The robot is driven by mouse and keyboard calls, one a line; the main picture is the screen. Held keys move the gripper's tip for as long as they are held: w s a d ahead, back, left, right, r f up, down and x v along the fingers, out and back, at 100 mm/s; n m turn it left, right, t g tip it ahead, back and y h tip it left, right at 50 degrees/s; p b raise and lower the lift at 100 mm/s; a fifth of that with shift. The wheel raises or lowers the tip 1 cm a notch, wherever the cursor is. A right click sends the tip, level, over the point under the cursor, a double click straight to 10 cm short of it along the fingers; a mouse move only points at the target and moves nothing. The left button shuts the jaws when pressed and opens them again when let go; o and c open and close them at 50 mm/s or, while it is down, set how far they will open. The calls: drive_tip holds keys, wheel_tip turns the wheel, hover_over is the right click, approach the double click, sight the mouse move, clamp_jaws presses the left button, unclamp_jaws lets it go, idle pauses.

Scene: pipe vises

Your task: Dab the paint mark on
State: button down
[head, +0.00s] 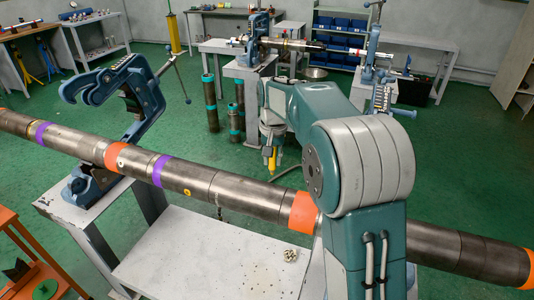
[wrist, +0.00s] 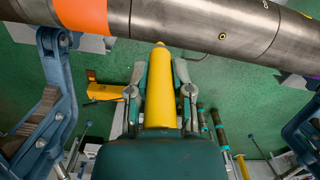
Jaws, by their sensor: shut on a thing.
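A long grey steel pipe (head: 230,197) with orange and purple bands runs across the head view. It also crosses the top of the wrist view (wrist: 180,22). My gripper (head: 270,143) is shut on a yellow paint marker (wrist: 160,92), whose yellow end also shows below the fingers in the head view (head: 271,160). In the wrist view the marker's tip points at the pipe's lower edge; I cannot tell a gap from contact there. A yellow spot also shows in the head view (head: 187,192).
An open blue pipe vise (head: 130,90) stands at the pipe's left part. A grey bench (head: 200,255) lies below the pipe, with a small pile of fittings (head: 290,255). Another bench behind holds vises and a pipe (head: 300,45). Green floor (head: 230,165) lies between.

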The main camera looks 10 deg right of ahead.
sight(270, 169)
drive_tip(key=shift+d+f, duration=0.3)
drive_tip(key=shift+f, duration=0.6)
drive_tip(key=a+f, duration=0.1)
drive_tip(key=f, duration=0.2)
drive_tip(key=shift+a, duration=0.35)
drive_tip(key=shift+f, duration=0.1)
drive_tip(key=shift+d+f, duration=0.1)
drive_tip(key=shift+d, duration=0.45)
drive_tip(key=shift+a, duration=0.15)
drive_tip(key=shift+a, duration=0.2)
drive_tip(key=shift+d, duration=0.25)
drive_tip(key=shift+a, duration=0.25)
